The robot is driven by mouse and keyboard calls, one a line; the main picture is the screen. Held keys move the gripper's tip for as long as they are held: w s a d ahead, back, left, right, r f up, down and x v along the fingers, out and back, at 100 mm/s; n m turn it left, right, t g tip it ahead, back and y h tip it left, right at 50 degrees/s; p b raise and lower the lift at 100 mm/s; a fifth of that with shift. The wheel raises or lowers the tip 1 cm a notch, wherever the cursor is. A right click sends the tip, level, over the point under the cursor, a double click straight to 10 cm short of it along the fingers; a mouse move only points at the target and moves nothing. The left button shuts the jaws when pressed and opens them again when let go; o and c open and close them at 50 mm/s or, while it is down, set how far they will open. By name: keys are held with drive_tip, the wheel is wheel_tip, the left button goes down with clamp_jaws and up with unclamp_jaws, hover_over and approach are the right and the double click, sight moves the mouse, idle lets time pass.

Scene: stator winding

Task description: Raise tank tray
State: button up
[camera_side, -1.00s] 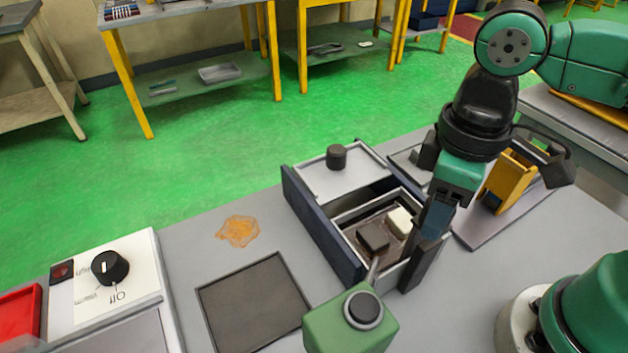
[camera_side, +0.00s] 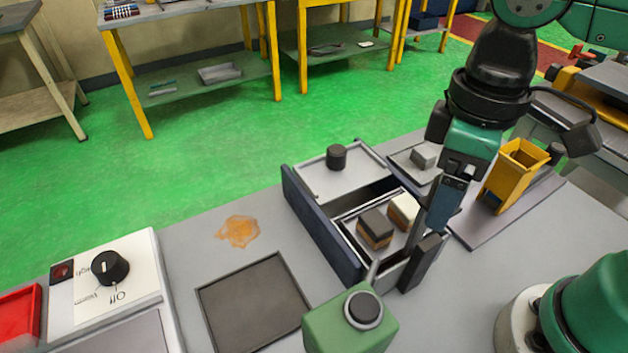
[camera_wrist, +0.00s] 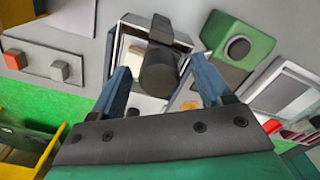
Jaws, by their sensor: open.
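The tank (camera_side: 325,235) is a dark blue open box on the bench in the side view. Its tray (camera_side: 349,226) carries a dark block (camera_side: 375,222) and a pale block (camera_side: 404,208), both with brown sides showing. A dark upright handle (camera_side: 421,262) stands at the tank's near right side. My gripper (camera_side: 440,212) is open, its blue fingers just above and behind this handle. In the wrist view my gripper (camera_wrist: 162,82) has its fingers apart around a dark cylinder (camera_wrist: 160,72); contact cannot be told. The tray's edge is partly hidden behind the fingers.
A pale lid with a black knob (camera_side: 337,156) covers the tank's far part. A green button box (camera_side: 350,325) stands close in front. A yellow hopper (camera_side: 513,175) and a grey block (camera_side: 425,155) on a plate are to the right. A dark mat (camera_side: 255,302) lies left.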

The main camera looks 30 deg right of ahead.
drive_tip(key=shift+r, duration=3.05)
drive_tip(key=w+d+f+m+t, duration=0.6)
drive_tip(key=w+d+f+t, duration=0.1)
drive_tip(key=w+d+f, duration=0.1)
drive_tip(key=shift+w+d+f, duration=0.2)
drive_tip(key=shift+d+f, duration=0.35)
drive_tip(key=shift+d, duration=0.25)
